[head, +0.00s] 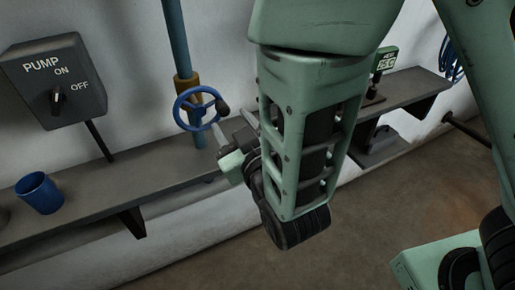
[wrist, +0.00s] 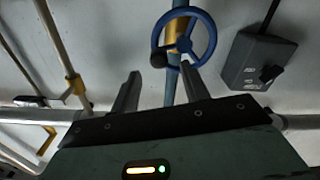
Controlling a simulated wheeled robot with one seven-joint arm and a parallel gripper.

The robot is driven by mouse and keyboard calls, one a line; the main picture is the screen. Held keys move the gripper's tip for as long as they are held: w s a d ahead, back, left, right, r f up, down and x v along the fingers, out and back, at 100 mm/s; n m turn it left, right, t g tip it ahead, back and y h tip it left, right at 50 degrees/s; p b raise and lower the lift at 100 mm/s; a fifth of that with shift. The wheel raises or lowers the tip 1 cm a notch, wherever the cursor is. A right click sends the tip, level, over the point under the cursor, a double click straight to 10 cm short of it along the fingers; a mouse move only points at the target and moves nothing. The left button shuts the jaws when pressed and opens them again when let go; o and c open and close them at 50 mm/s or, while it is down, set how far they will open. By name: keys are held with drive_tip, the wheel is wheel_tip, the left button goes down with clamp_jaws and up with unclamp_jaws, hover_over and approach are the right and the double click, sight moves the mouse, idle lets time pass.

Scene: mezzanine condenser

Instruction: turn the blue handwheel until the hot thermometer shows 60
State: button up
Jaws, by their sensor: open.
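The blue handwheel (head: 197,109) is mounted on a blue pipe at the wall, with a dark knob on its rim. In the wrist view the handwheel (wrist: 206,37) is beyond the fingertips, with its knob on the left side. My gripper (head: 235,128) is open and empty, just right of and below the wheel in the head view. In the wrist view its two fingers (wrist: 160,73) are apart, pointing toward the wheel's lower part. I see no clear contact. A small green display (head: 387,59) sits behind my arm; its text is too small to read. I cannot tell whether it is the hot thermometer.
A dark pump switch box (head: 55,82) with ON and OFF marks is on the wall at left. A blue cup (head: 39,193) stands on the long shelf (head: 95,202) below. Several pipes (wrist: 65,50) show at left in the wrist view. The floor in front is clear.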

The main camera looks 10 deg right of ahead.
drive_tip(key=shift+a+r+p, duration=0.1)
drive_tip(key=shift+r+p, duration=0.25)
drive_tip(key=shift+p, duration=0.25)
drive_tip(key=p, duration=0.3)
drive_tip(key=shift+s, duration=0.4)
drive_tip(key=p+v, duration=0.9)
drive_tip(key=v, duration=0.1)
drive_tip(key=shift+s+d+f, duration=0.25)
drive_tip(key=shift+d, duration=0.05)
drive_tip(key=shift+w, duration=0.1)
